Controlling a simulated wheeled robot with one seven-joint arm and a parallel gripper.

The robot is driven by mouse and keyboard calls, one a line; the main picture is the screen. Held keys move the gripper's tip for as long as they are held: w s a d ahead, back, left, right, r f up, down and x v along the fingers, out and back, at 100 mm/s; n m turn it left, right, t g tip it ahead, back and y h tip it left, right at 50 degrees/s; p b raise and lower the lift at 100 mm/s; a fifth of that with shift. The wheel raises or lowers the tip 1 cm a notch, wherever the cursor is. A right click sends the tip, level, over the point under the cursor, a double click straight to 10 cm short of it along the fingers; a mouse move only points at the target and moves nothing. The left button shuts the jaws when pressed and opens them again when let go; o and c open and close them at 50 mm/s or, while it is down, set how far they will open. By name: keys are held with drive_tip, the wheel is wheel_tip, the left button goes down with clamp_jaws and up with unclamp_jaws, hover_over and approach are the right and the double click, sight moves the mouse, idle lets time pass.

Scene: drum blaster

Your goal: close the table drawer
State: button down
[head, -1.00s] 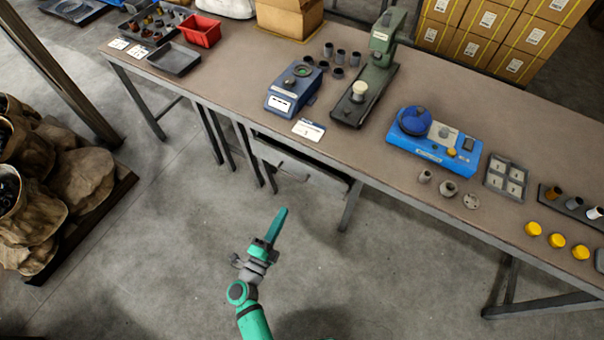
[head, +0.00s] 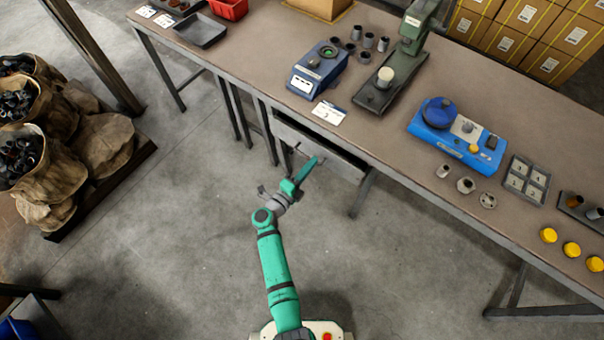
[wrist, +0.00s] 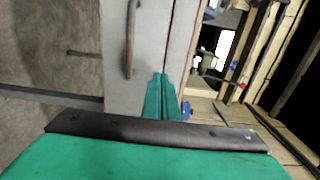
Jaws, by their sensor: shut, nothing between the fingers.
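The table drawer (head: 345,170) hangs under the front edge of the long brown table. A dark gap shows between its grey front and the table edge, so it stands partly open. In the wrist view, its grey front panel (wrist: 113,60) carries a curved metal handle (wrist: 130,40). My gripper (head: 317,161) is shut and empty, with its green fingers in front of the drawer front in the head view. In the wrist view, the closed fingers (wrist: 160,80) overlap the panel's lower right part, right of and below the handle. I cannot tell whether they touch it.
The table top (head: 290,120) holds a blue device (head: 318,68), a green press (head: 400,60), a bright blue machine (head: 455,130) and small parts. Table legs stand beside the drawer. Sacks (head: 60,170) stand at the left. The floor in front is clear.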

sight(324, 149)
drive_tip(key=x, duration=0.3)
drive_tip(key=shift+w+d, duration=0.2)
drive_tip(key=shift+d, duration=0.15)
drive_tip(key=shift+w+d, duration=0.15)
drive_tip(key=shift+w, duration=0.1)
drive_tip(key=shift+x, duration=1.35)
